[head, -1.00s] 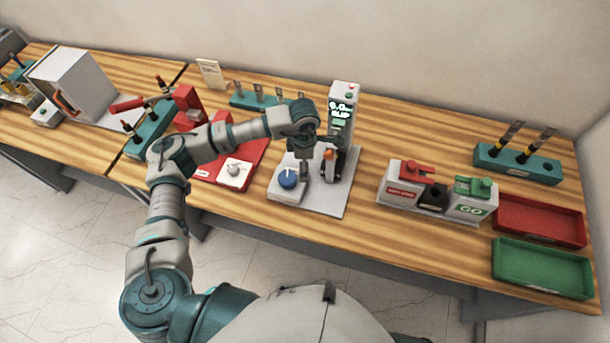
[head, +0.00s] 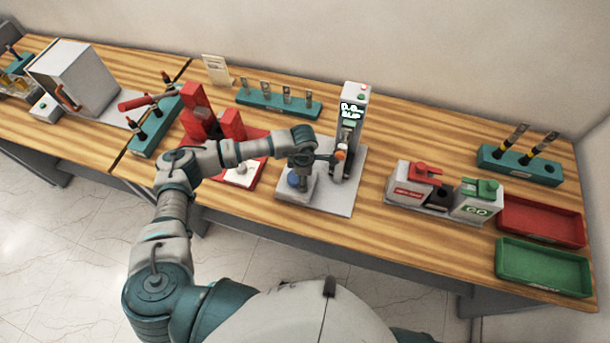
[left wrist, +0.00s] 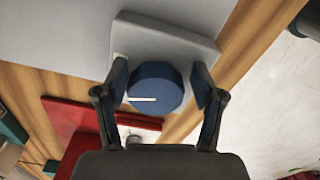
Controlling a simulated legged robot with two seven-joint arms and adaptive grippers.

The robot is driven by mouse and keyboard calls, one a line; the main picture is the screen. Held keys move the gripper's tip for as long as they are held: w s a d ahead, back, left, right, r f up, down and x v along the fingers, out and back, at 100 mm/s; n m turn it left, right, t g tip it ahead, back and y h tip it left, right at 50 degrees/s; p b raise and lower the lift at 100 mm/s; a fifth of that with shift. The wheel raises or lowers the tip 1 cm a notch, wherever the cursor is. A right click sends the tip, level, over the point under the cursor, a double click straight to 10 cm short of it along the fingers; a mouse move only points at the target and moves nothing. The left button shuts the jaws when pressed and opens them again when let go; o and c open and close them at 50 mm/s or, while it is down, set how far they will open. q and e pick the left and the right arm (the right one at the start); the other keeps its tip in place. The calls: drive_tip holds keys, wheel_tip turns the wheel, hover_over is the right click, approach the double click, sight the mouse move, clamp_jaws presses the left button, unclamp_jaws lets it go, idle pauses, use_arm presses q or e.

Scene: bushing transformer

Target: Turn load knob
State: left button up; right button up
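The blue load knob (head: 293,181) sits on a grey block at the front left of the grey test station plate. In the left wrist view the round knob (left wrist: 157,86) fills the middle, with a white pointer line towards the left. My left gripper (head: 301,182) points down at the knob and partly hides it in the head view. In the left wrist view my left gripper (left wrist: 160,86) is open, with one finger on each side of the knob. The left finger is very close to it, and a small gap shows at the right. My right gripper is out of view.
A display column (head: 352,118) stands behind the knob on the same plate. A red-and-green-topped unit (head: 437,190) and red (head: 541,221) and green (head: 543,266) trays are to the right.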

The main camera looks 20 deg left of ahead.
sight(292, 175)
use_arm(q)
drive_tip(key=a, duration=0.3)
drive_tip(key=shift+w+a+r, duration=0.15)
drive_tip(key=shift+a+r, duration=0.1)
drive_tip(key=shift+a, duration=0.05)
drive_tip(key=shift+c, duration=1.3)
drive_tip(key=shift+s+a+r, duration=0.1)
drive_tip(key=shift+s, duration=0.1)
drive_tip(key=o, duration=0.9)
drive_tip(key=shift+d, duration=0.25)
drive_tip(key=shift+o, duration=1.1)
drive_tip(key=shift+d, duration=0.3)
drive_tip(key=shift+w+d, duration=0.1)
drive_tip(key=shift+d, duration=0.35)
drive_tip(key=r, duration=0.5)
drive_tip(key=shift+a+r, duration=0.4)
drive_tip(key=r, duration=0.2)
drive_tip(key=d+r, duration=0.1)
drive_tip(key=r, duration=0.2)
drive_tip(key=shift+d+r, duration=0.25)
drive_tip(key=shift+r, duration=0.15)
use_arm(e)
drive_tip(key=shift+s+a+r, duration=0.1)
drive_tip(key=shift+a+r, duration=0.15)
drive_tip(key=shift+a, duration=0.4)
use_arm(q)
drive_tip(key=shift+w+a, duration=0.1)
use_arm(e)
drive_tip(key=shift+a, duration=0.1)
